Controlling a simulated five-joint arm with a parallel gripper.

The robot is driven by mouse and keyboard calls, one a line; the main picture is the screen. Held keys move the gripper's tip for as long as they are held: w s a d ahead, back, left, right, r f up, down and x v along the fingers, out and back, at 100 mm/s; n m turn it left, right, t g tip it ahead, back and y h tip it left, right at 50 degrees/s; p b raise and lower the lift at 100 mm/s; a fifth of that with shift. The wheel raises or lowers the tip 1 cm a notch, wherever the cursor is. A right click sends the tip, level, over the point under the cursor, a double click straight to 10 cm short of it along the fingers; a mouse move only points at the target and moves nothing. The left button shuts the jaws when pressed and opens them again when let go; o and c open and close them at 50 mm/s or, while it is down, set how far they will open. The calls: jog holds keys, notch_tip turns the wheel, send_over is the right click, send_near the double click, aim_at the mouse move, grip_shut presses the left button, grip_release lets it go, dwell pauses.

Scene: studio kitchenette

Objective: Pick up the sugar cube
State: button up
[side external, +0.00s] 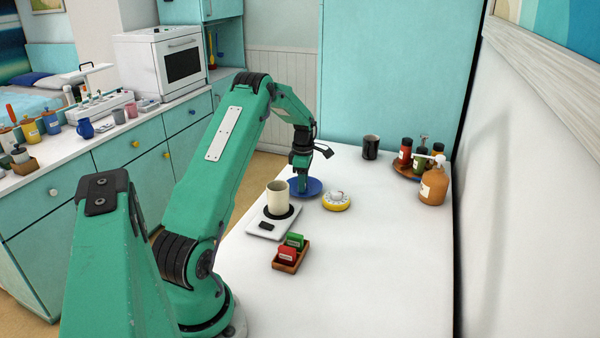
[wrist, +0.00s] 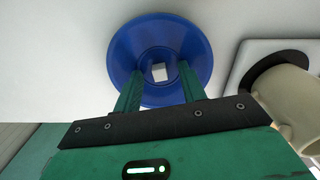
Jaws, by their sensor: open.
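The white sugar cube (wrist: 159,72) lies on a blue saucer (wrist: 127,51), near its middle, in the wrist view. My gripper (wrist: 160,88) is open, its two green fingers reaching over the saucer's near rim on either side of the cube's line, with the cube seen between the fingertips. I cannot tell how far above the cube they are. In the side view my gripper (side external: 301,190) points down over the blue saucer (side external: 315,188), and the cube is hidden there.
A cream cup (side external: 277,198) stands on a white scale (side external: 262,227) close beside my gripper. A yellow timer (side external: 336,202) is to the right of the saucer. A wooden tray (side external: 286,268) with red and green packets is nearer. A dark mug (side external: 370,147) and brown bottle (side external: 433,187) stand farther back.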

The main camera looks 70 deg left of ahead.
jog(key=shift+f, duration=0.1)
dwell(0.4)
grip_shut()
jog(key=shift+r, duration=0.75)
jog(key=r, duration=0.1)
jog(key=d+r, duration=0.1)
jog(key=r, duration=0.1)
jog(key=shift+w+r, duration=0.15)
jog(key=w+d+r, duration=0.2)
jog(key=d+r, duration=0.4)
jog(key=d, duration=0.4)
jog(key=shift+w+d, duration=0.2)
jog(key=shift+w, duration=0.05)
jog(key=shift+r, duration=0.1)
